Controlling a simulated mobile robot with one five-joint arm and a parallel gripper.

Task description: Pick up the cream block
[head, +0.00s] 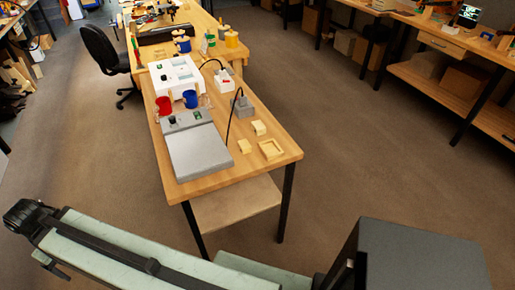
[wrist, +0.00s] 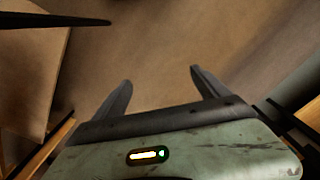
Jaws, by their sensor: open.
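Two small cream blocks lie near the front right end of the wooden bench (head: 222,181) in the head view. One cream block (head: 259,128) is farther back, and the other cream block (head: 244,146) is nearer and to its left. A shallow, square cream tray (head: 271,149) sits just right of the nearer block. I cannot tell which block the task means. My gripper (wrist: 160,75) is open and empty in the wrist view, with brown floor between and beyond its fingers. No block shows in the wrist view.
A grey flat-topped device (head: 200,153) lies left of the blocks. A grey box with a black cable (head: 241,107) stands behind them. A red cup (head: 164,105) and a blue cup (head: 190,98) stand farther back. Open floor (head: 360,170) lies right of the bench.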

